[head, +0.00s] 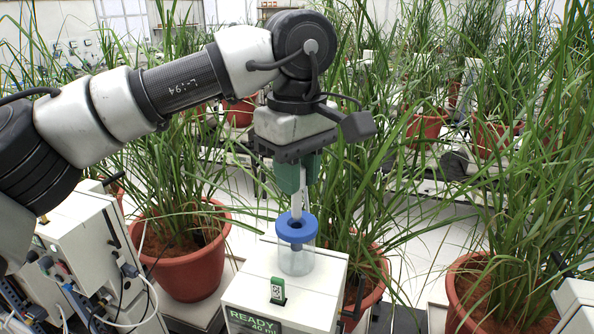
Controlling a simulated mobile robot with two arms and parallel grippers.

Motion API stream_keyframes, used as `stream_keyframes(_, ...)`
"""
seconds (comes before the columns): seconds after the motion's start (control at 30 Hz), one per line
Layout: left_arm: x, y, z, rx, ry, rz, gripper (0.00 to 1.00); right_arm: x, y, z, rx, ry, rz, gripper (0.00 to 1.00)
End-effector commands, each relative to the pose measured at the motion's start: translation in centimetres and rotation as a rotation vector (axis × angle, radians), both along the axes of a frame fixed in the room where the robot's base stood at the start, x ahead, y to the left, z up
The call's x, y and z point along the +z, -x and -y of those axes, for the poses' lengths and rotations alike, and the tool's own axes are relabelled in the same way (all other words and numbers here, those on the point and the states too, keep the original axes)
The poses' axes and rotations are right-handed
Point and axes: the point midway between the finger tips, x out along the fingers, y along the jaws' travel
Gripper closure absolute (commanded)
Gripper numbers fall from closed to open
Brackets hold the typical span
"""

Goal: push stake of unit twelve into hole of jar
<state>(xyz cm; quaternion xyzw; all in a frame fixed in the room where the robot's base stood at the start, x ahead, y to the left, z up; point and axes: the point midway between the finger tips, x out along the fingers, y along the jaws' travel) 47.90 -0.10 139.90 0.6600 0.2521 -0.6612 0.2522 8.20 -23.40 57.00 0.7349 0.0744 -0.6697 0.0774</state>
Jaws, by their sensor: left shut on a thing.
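My left gripper (298,192) points straight down and is shut on a thin white stake (297,205). The stake stands upright, with its upper part hidden between the green fingers. Its lower end is at the hole in the blue ring-shaped lid (296,235) of a clear jar (295,263). I cannot tell how far the tip is inside the hole. The jar stands upright on a white unit (325,285) with a "READY" display on its front. No number twelve is readable on it. My right gripper is not in view.
A green tag (277,289) stands on the unit in front of the jar. Potted plants in terracotta pots (190,265) are close on both sides and behind, with leaves around my gripper. A white device with cables (90,255) is at left. Another white box (575,305) is at lower right.

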Motion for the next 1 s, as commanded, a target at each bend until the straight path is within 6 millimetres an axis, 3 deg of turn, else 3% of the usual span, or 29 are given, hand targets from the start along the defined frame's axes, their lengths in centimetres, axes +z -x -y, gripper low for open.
stream_keyframes(1.0, -2.0, 0.0, 0.0, 0.000, 0.001, 0.001, 0.98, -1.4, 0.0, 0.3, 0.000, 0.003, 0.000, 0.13)
